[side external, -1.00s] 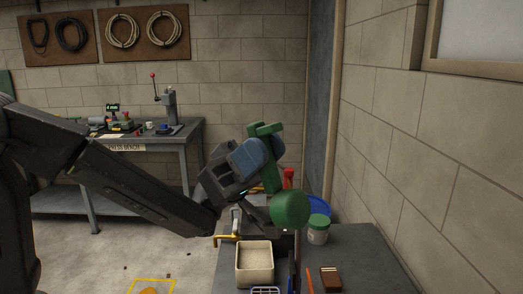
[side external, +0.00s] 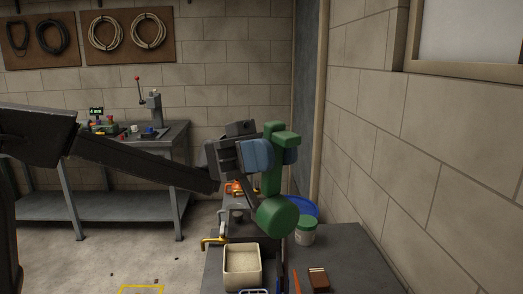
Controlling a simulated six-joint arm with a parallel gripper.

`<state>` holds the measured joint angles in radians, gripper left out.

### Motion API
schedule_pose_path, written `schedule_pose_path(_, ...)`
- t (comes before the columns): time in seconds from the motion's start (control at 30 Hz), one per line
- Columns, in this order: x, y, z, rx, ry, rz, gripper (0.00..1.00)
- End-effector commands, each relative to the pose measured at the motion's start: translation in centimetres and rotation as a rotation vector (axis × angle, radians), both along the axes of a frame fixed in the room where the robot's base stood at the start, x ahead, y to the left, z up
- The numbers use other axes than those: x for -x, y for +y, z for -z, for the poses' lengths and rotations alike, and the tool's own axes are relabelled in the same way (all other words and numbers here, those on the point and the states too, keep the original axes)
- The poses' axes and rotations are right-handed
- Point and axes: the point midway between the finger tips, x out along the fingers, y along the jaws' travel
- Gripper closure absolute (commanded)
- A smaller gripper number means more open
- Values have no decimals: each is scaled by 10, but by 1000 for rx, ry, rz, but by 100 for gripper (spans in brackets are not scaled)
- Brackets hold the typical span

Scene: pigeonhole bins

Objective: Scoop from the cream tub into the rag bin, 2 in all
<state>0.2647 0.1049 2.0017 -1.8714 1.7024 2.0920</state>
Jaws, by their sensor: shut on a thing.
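My gripper (side external: 273,155), with blue finger pads, is shut on the handle of a green scoop (side external: 272,181). The handle stands close to upright and the round green cup (side external: 277,216) is at its lower end. What is in the cup cannot be seen. The cream tub (side external: 229,267) stands on the grey table at the bottom, with pale grainy stuff inside. The scoop is above and to the right of the tub in the picture, apart from it. I cannot make out which thing is the rag bin.
A green-lidded jar (side external: 305,235) stands right of the scoop cup, with a blue round thing (side external: 306,207) behind it. A brown block (side external: 318,281) and an orange stick lie at the front. A yellow clamp (side external: 213,241) juts out at the table's left edge.

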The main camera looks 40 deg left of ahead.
Motion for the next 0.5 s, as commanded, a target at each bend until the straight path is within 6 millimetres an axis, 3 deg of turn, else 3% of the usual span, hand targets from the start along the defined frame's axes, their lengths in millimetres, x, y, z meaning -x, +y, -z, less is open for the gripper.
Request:
schedule_pose_path(0.1, 4, -16, -7, -155, -47, -2, 100)
schedule_pose_path(0.5, 15, -63, 2, -669, -163, -2, 100)
